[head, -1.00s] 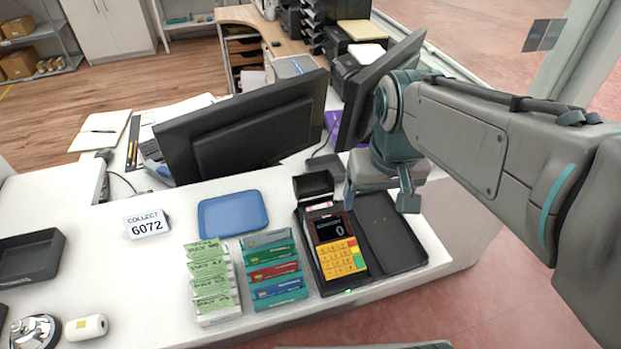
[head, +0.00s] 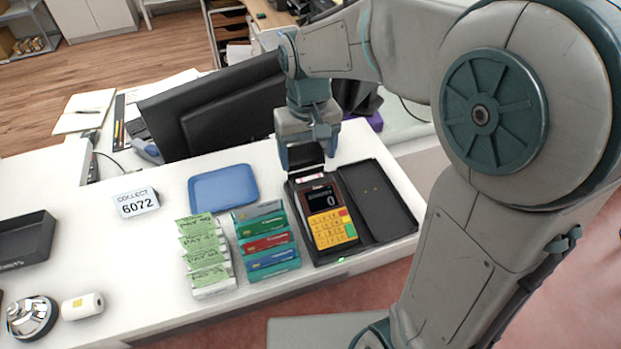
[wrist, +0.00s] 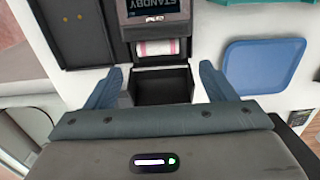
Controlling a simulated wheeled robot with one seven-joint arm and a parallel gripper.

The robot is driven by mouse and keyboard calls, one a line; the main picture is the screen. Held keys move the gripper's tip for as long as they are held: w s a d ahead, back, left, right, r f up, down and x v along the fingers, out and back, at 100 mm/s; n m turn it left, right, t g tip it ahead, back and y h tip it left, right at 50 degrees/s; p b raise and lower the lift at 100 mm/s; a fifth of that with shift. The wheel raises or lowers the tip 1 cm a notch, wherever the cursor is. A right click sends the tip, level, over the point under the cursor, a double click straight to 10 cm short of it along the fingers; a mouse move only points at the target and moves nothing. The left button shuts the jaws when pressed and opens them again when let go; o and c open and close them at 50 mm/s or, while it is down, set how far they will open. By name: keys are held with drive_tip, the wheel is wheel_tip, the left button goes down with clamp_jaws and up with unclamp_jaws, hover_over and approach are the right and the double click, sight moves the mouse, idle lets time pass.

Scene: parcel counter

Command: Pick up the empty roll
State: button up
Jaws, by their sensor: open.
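A small white roll with reddish stripes (wrist: 157,47) lies in the open paper slot of the card terminal (wrist: 155,15); it looks like the empty roll. In the head view the roll (head: 309,178) shows as a thin pale strip above the terminal's screen. The terminal (head: 330,215), with a yellow keypad, sits in a black case. My gripper (head: 306,157) is open and empty, pointing down over the raised black lid (head: 307,160) behind the slot. In the wrist view its fingers (wrist: 158,85) stand apart, either side of the lid, short of the roll.
A monitor (head: 215,110) stands close behind my gripper.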

sight(310, 177)
wheel_tip(310, 177, down, 6)
drive_tip(key=shift+s+d+r+p, duration=0.1)
drive_tip(key=shift+s+d+p, duration=0.05)
drive_tip(key=shift+p, duration=0.3)
drive_tip(key=c, duration=1)
